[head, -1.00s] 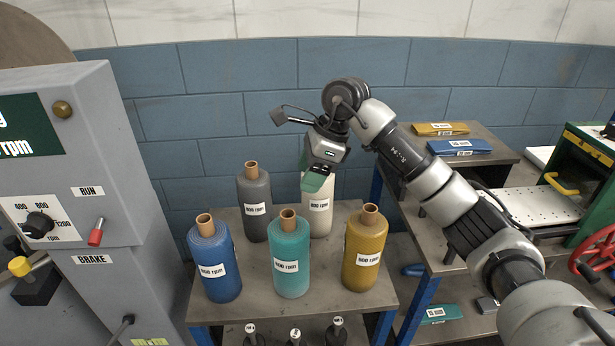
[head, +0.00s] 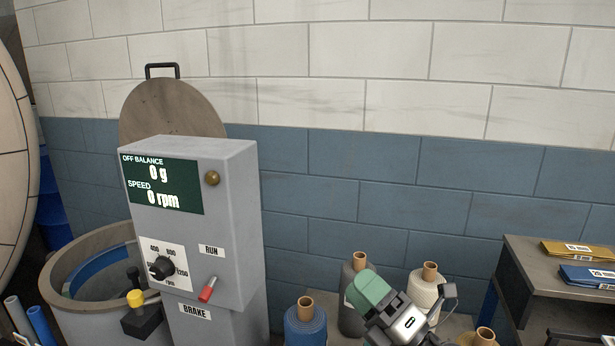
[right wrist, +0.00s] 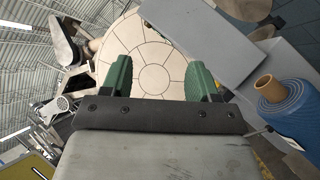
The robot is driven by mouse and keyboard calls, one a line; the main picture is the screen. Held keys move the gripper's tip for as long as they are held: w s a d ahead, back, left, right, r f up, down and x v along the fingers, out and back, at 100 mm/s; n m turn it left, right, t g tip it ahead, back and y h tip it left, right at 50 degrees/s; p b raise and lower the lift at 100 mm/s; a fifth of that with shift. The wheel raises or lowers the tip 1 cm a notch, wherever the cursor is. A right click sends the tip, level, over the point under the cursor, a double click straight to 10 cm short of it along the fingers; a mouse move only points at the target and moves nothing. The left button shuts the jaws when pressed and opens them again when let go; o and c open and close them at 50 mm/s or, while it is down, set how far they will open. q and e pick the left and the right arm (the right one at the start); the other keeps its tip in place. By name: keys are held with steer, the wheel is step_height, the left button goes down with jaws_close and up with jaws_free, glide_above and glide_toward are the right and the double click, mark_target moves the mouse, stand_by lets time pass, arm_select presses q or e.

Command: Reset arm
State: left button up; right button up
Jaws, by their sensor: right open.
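My right gripper (head: 372,292) shows at the bottom of the head view, in front of the rolls on the table. In the right wrist view its two green fingers (right wrist: 160,78) stand wide apart with nothing between them. The rest of my right arm is mostly below the head picture. My left gripper is not in view.
A grey control box (head: 240,215) reading 0 g and 0 rpm stands left of my right gripper. A blue roll (head: 306,325), a dark grey roll (head: 350,315) and a white roll (head: 424,290) stand close to the gripper.

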steer(key=s+d+f+m+t+h, duration=0.1)
steer(key=s+d+f+m+h, duration=0.2)
steer(key=d+f+m+h, duration=0.55)
steer(key=s+d+f+m+h, duration=0.25)
steer(key=f+m+h, duration=0.35)
steer(key=m+h, duration=0.65)
steer(key=s+f+m+g+y, duration=0.2)
steer(key=s+f+m+g, duration=0.4)
steer(key=s, duration=0.5)
steer(key=s+f+m+g+y, duration=0.1)
steer(key=s+f+m+g, duration=0.2)
steer(key=s+f+g, duration=0.65)
step_height(320, 180, down, 23)
steer(key=s+t, duration=0.1)
steer(key=s+d+f, duration=0.1)
steer(key=s+f, duration=0.7)
steer(key=s+d+f, duration=0.2)
steer(key=s+f, duration=0.7)
steer(key=shift+d+g, duration=0.3)
steer(key=shift+g, duration=0.15)
